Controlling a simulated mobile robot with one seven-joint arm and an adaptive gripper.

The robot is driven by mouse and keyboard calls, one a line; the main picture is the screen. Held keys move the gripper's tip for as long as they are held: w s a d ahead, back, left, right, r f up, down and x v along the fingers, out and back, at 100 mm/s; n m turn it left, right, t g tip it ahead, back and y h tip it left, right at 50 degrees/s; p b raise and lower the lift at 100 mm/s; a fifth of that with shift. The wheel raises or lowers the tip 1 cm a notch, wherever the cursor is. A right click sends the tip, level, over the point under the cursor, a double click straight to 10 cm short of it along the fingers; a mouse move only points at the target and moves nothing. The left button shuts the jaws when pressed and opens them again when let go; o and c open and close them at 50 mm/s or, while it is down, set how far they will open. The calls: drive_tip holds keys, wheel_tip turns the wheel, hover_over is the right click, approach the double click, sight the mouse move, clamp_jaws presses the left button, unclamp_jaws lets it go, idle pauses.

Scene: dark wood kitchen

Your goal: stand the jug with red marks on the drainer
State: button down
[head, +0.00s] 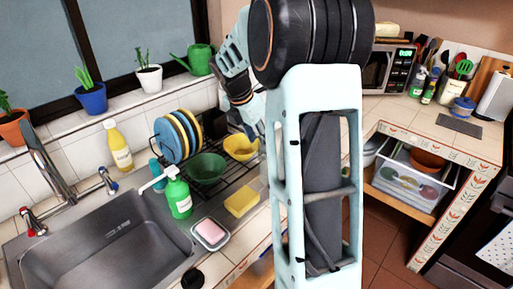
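The drainer (233,178) is a black wire rack on the counter right of the sink. Blue and yellow plates (178,137) stand in its back left part, and a green bowl (206,168) and a yellow bowl (241,147) sit on it. I cannot make out a jug with red marks. My wrist (238,88) reaches down behind my large arm link, over the far right end of the drainer. My gripper's fingertips are hidden, so I cannot tell whether they hold anything.
The steel sink (100,245) is at left, with a green soap bottle (178,194), pink soap dish (210,233) and yellow sponge (242,201) beside it. Potted plants and a green watering can (200,59) line the sill. A microwave (388,68) stands at the back right.

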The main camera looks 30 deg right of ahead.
drive_tip(key=shift+w+a+x, duration=0.15)
drive_tip(key=shift+x, duration=1.25)
drive_tip(key=shift+w+a+x, duration=0.1)
drive_tip(key=shift+a+x, duration=0.05)
drive_tip(key=shift+x, duration=1.25)
drive_tip(key=shift+f, duration=0.1)
drive_tip(key=shift+f, duration=0.1)
drive_tip(key=c, duration=1.3)
unclamp_jaws()
drive_tip(key=shift+o, duration=0.2)
drive_tip(key=v, duration=1.2)
drive_tip(key=shift+d, duration=0.1)
